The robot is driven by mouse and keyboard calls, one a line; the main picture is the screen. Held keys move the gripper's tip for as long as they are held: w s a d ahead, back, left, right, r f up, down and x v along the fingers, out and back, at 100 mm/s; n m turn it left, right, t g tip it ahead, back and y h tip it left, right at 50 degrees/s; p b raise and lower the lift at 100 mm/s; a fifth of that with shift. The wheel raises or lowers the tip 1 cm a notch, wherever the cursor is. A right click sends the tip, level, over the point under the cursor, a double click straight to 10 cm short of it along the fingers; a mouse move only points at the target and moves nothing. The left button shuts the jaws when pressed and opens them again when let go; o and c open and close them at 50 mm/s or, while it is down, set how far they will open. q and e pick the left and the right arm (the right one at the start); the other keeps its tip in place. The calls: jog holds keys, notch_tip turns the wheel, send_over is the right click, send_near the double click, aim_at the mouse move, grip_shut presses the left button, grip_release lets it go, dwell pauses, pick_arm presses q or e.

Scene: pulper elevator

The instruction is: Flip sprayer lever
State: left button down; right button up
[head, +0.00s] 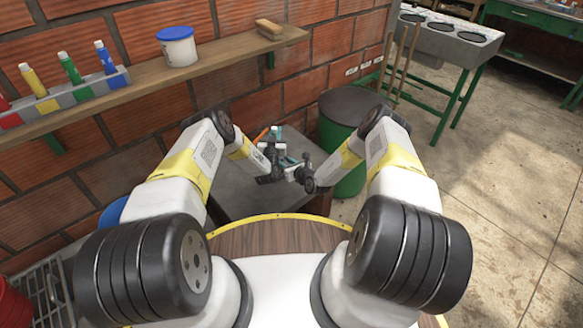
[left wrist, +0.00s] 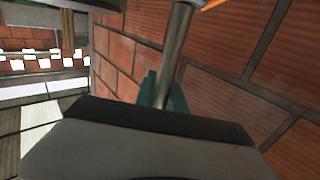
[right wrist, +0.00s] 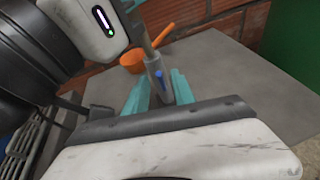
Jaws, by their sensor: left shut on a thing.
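The sprayer shows in the right wrist view as a grey cylindrical grip (right wrist: 158,82) with a small blue lever (right wrist: 160,75) on its side, below a thin metal rod. My left gripper (head: 277,150) is shut on the sprayer's metal rod (left wrist: 179,50), which stands between its teal fingers in the left wrist view. My right gripper (head: 296,172) is close beside it and lower; in the right wrist view its teal fingers (right wrist: 160,92) stand apart on either side of the grey grip. Whether they touch it is not clear. The sprayer is mostly hidden in the head view.
An orange scoop (right wrist: 132,62) lies on the grey table top (right wrist: 225,65) against the brick wall. A green bin (head: 346,125) stands right of the table. A wooden shelf (head: 215,62) with bottles and a white tub (head: 178,47) runs along the wall at left.

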jog(key=v, duration=1)
jog(key=shift+s, duration=0.3)
jog(key=shift+d, duration=0.1)
